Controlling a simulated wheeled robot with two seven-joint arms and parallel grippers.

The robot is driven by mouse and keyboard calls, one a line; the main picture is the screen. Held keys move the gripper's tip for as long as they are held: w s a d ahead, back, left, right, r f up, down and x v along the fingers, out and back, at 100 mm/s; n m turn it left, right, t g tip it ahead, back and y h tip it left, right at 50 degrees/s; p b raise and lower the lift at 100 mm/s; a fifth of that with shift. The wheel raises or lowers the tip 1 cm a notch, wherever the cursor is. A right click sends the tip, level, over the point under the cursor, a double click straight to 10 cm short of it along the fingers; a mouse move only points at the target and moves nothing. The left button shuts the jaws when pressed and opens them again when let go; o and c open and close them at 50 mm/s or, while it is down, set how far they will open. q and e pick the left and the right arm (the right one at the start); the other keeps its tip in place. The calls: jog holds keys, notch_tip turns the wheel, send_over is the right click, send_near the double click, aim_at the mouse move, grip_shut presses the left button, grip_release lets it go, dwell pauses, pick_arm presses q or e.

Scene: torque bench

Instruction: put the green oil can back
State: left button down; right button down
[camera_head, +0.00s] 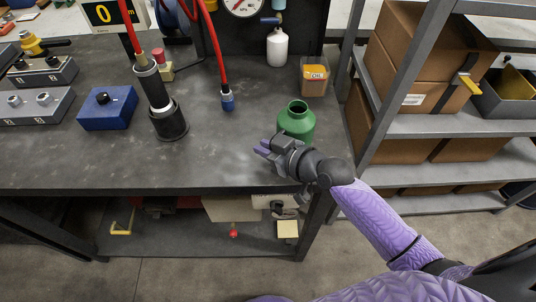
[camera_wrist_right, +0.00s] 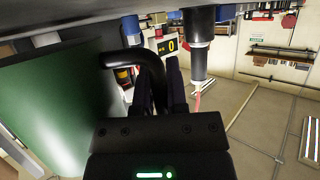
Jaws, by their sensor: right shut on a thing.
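The green oil can (camera_head: 297,122) is upright at the front right corner of the bench, its round open mouth facing up. I cannot tell whether its base touches the bench top. My right gripper (camera_head: 262,148) is just in front of the can, fingers pointing left. In the right wrist view the can (camera_wrist_right: 55,105) fills the left side, and its black curved handle (camera_wrist_right: 128,58) runs down to my fingers (camera_wrist_right: 162,85). The gripper is shut on this handle. The handle is hidden in the head view. My left gripper is not in view.
An orange container labelled OIL (camera_head: 314,77) and a white bottle (camera_head: 277,47) stand behind the can. A black upright cylinder tool (camera_head: 160,103) and a blue box (camera_head: 107,108) are to the left. A shelf rack (camera_head: 430,125) stands right. The bench's front middle is clear.

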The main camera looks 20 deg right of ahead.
jog(key=shift+f, duration=0.7)
jog(key=shift+r, duration=0.15)
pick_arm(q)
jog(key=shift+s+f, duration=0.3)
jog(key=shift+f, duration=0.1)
pick_arm(e)
jog(key=c, duration=0.7)
grip_release()
jog(key=shift+o, duration=0.2)
jog(key=shift+s+r, duration=0.1)
jog(key=shift+r, duration=0.05)
pick_arm(q)
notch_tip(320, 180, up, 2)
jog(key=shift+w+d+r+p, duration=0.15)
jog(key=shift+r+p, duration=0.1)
jog(key=shift+p, duration=1)
pick_arm(e)
jog(key=v, duration=1.1)
jog(key=shift+s+d, duration=0.2)
jog(key=shift+s, duration=0.15)
